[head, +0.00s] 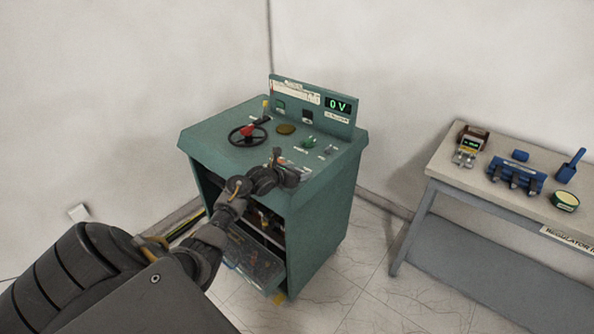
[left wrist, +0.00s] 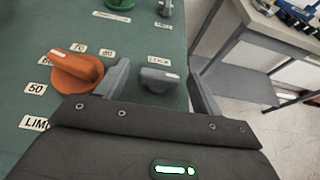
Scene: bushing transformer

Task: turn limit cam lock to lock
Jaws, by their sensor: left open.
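A small grey knob (left wrist: 158,80) with a pale pointer mark sits on the green panel in the left wrist view. A label above it seems to read LOCK. My left gripper (left wrist: 160,78) is open, with one finger on each side of the knob. Whether the fingers touch it I cannot tell. An orange dial knob (left wrist: 77,70) with number labels stands just left of the left finger. In the head view my left gripper (head: 284,166) is over the front right of the green cabinet's (head: 222,132) top and hides the grey knob. My right gripper is not in view.
The cabinet top also holds a handwheel with a red part (head: 248,133), a green knob (head: 309,142) and an upright panel with a 0 V display (head: 338,104). A workbench (head: 450,165) with blue tools stands at the right, with clear floor between.

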